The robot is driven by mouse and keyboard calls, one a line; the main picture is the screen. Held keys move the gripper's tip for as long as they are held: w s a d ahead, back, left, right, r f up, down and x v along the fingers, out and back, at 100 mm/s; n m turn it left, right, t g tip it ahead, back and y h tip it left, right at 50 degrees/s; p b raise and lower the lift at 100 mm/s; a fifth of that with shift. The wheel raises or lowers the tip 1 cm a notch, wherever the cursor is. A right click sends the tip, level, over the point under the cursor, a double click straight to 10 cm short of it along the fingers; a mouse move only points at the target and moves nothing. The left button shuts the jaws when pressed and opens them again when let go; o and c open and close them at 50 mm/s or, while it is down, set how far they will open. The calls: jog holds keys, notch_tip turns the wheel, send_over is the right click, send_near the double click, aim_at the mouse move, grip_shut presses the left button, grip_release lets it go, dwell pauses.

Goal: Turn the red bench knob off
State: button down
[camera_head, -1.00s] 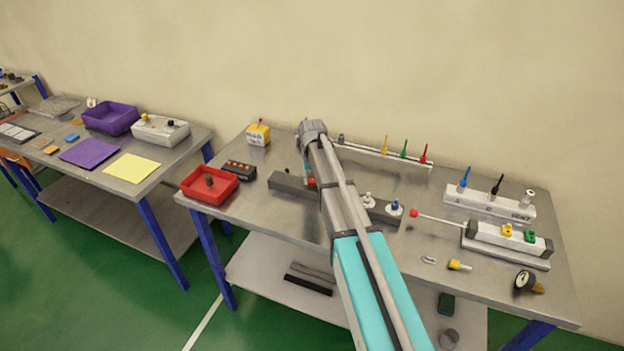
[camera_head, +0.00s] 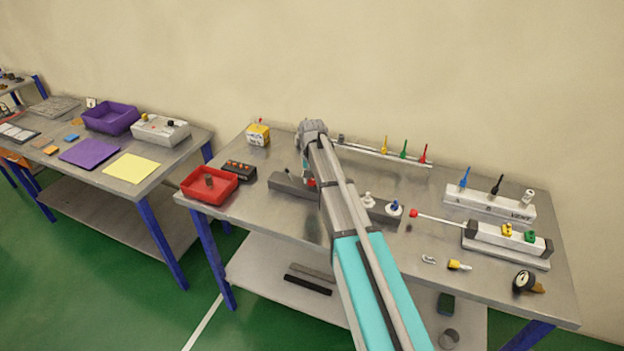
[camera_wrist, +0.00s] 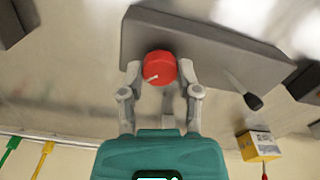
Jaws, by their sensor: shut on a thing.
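The red knob (camera_wrist: 159,68) sits on a long grey bar-shaped block (camera_wrist: 200,42) on the bench. A pale pointer mark shows on its face in the wrist view, slanting toward the lower left. My gripper (camera_wrist: 160,75) is shut on the red knob, with one finger at each side of it. In the head view my arm hides most of the knob, and only a small bit of red (camera_head: 311,183) shows beside the arm. The grey block (camera_head: 288,184) also shows there, running behind my arm.
A black-tipped lever (camera_wrist: 252,100) stands near the knob in the wrist view. A red tray (camera_head: 228,190), a black box with red buttons (camera_head: 240,170) and a yellow box (camera_head: 258,135) stand to the left. White and blue fittings (camera_head: 394,208) stand to the right. A rail with coloured levers (camera_head: 404,152) lies behind.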

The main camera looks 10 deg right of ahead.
jog(key=shift+c, duration=1.5)
grip_release()
jog(key=shift+n, duration=0.4)
